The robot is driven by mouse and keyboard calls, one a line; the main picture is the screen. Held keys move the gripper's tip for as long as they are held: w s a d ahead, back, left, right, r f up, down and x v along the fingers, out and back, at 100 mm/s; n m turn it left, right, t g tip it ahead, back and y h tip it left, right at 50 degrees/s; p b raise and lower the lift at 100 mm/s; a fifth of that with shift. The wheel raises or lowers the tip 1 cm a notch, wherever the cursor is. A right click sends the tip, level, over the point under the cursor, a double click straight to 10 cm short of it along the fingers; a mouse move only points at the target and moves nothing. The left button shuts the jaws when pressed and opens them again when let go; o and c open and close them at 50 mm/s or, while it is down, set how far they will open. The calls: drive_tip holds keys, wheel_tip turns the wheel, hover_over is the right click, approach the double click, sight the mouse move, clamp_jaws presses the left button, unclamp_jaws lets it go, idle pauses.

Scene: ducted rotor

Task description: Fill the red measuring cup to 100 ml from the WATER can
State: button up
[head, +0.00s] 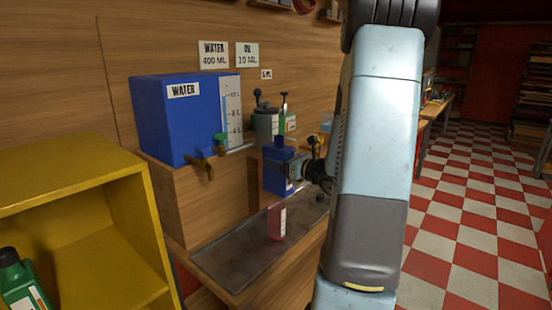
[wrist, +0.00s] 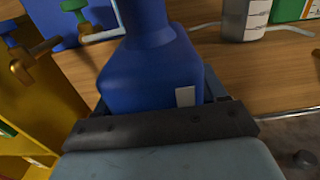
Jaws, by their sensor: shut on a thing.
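My gripper (head: 297,172) is shut on a blue can (head: 279,170) and holds it above the drip tray. The can has a narrower neck and a small white label with unreadable text. In the wrist view the same can (wrist: 150,75) fills the space between the fingers of my gripper (wrist: 157,108). The red measuring cup (head: 277,222) stands upright on the tray below and close to the held can. Its pale scale strip faces right; any liquid level is too small to read. My forearm hides the area to the right.
A big blue tank (head: 178,125) marked WATER, with a brass tap (head: 205,163), sits on a wooden block at left. Grey and green containers (head: 266,124) stand behind the can. The dark tray (head: 232,258) is bare left of the cup. A yellow shelf (head: 75,185) stands front left.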

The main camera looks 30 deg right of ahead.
drive_tip(key=shift+w+d+f+n, duration=0.15)
drive_tip(key=shift+d+f+n, duration=0.25)
drive_tip(key=shift+f, duration=0.25)
drive_tip(key=shift+w+d+f+n, duration=0.1)
drive_tip(key=shift+d+f+n, duration=0.15)
drive_tip(key=shift+f+n, duration=0.3)
drive_tip(key=w+d+f+n, duration=0.1)
drive_tip(key=d+f+n, duration=0.4)
drive_tip(key=f+n, duration=0.4)
drive_tip(key=n, duration=0.4)
drive_tip(key=shift+w+n, duration=0.35)
idle(0.5)
idle(1.3)
drive_tip(key=shift+r+n, duration=0.2)
drive_tip(key=shift+n, duration=0.3)
idle(2.8)
